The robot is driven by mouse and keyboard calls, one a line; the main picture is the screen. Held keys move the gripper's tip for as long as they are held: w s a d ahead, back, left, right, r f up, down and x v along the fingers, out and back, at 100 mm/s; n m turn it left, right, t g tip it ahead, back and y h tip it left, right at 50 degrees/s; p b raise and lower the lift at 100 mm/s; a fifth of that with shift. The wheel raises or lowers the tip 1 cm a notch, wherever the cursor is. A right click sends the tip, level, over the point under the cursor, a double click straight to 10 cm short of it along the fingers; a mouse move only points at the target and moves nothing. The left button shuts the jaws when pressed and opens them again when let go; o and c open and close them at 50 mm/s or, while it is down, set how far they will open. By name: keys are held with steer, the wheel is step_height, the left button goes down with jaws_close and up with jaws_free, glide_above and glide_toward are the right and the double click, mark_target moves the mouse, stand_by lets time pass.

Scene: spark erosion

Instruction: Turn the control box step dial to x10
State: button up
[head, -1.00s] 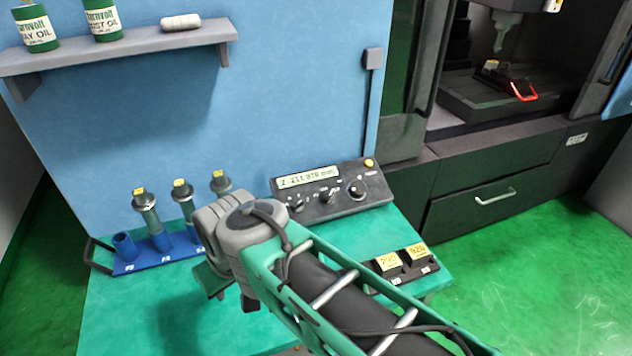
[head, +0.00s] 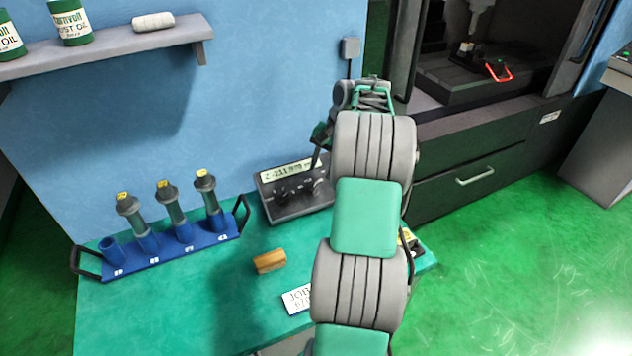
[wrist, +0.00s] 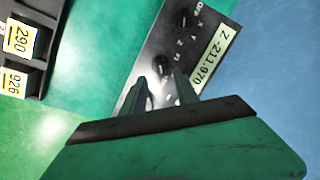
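The control box (head: 290,208) is dark grey with a lit display and stands at the back of the green bench, partly hidden by my arm. In the wrist view the control box (wrist: 152,50) shows at an angle, its display (wrist: 213,57) reading Z -211.970. One dark dial (wrist: 183,18) with small letters beside it is clear of my gripper. Another dark dial (wrist: 162,66), apparently the middle one, lies by my fingertips. My gripper (wrist: 160,82) is open, its fingers apart over the panel. Contact and the dial's setting cannot be told.
A blue rack (head: 190,247) with several tool holders stands left on the bench. A tan block (head: 269,262) and a white card (head: 297,299) lie in front of the box. Yellow-labelled pieces (wrist: 20,40) sit beside it. The blue wall is close behind.

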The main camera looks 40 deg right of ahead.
mark_target(314, 186)
steer(key=p+x, duration=0.1)
steer(key=x, duration=0.6)
steer(key=shift+w+f, duration=0.1)
steer(key=shift+f, duration=0.3)
steer(key=shift+a, duration=0.1)
jaws_close()
